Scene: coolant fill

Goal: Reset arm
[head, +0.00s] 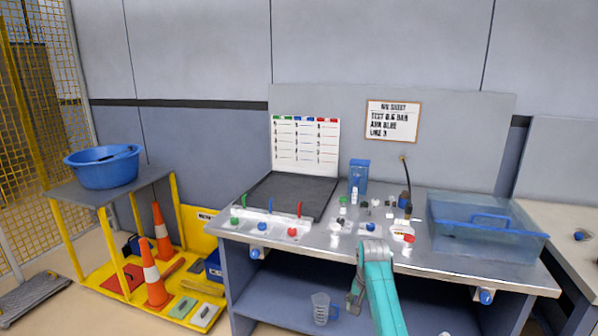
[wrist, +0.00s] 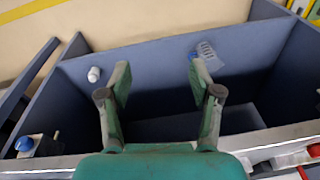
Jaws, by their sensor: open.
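My gripper (head: 355,289) is at the front edge of the steel-topped workbench (head: 420,261), at the end of my teal arm. In the wrist view my gripper (wrist: 157,82) has its two fingers wide apart with nothing between them. It points down past the bench front toward the lower shelf (wrist: 180,65). A clear measuring jug (head: 320,309) stands on the lower shelf, left of my gripper in the head view. The jug also shows in the wrist view (wrist: 208,55), beyond one fingertip and apart from it.
A blue clear tank (head: 485,238) stands at the bench's right. Small fittings (head: 375,212) crowd the middle, and a black mat (head: 290,192) lies at left. Blue knobs (head: 486,296) stick out at the bench front. A yellow cart (head: 175,209) with a blue basin (head: 103,170) stands left.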

